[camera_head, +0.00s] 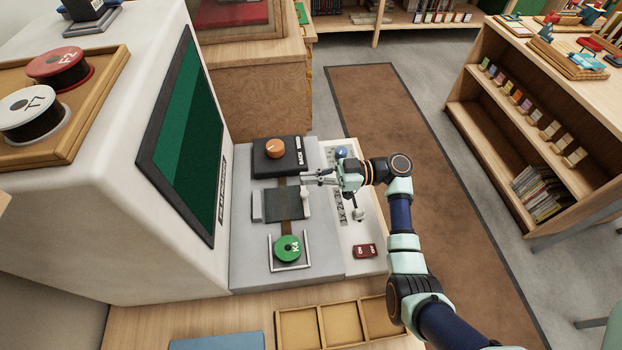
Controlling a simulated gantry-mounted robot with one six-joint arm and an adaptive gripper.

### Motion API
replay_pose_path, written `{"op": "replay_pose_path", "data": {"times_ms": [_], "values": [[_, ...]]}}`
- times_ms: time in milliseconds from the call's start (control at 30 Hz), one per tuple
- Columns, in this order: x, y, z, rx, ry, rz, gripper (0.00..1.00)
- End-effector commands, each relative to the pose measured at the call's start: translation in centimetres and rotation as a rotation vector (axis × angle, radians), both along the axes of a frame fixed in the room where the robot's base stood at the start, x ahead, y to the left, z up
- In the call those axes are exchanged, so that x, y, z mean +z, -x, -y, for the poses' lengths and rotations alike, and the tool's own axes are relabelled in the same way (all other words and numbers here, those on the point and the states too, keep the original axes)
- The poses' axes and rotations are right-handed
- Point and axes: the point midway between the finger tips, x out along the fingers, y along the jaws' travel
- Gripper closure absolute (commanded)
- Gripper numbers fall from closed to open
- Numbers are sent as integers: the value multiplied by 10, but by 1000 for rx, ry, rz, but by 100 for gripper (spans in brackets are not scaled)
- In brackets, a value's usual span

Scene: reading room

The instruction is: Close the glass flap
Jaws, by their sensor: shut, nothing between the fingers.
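The glass flap (284,206) shows as a small dark square plate in the middle of the microfilm reader's grey bed (248,265). A pale knob (305,194) stands at its right edge. It looks low over the bed, but I cannot tell whether it is fully down. A brown film strip (287,228) runs below and above the plate. My gripper (309,180) is shut and empty, just above the plate's upper right corner, pointing left. The picture is too small to tell whether it touches the flap or knob.
A black block with an orange knob (275,148) stands behind the flap. A green reel (288,248) lies in front. The reader's tall white housing and screen (190,140) rise at left. A red switch (365,251) and wooden tray (335,325) are nearer.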

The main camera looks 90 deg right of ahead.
Motion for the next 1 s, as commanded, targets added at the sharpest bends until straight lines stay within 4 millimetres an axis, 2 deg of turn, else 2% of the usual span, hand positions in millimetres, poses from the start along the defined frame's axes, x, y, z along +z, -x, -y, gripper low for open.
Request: {"op": "replay_pose_path", "data": {"times_ms": [33,67,100,300,433,600,1000], "values": [[22,-1,-1,4,3,0,100],[19,4,0,2,0,-1,100],[7,16,3,0,-4,-2,100],[-15,63,10,0,-2,0,100],[-23,82,13,1,-1,0,100],[-26,90,13,4,0,0,100],[-26,90,13,4,0,0,100]]}}
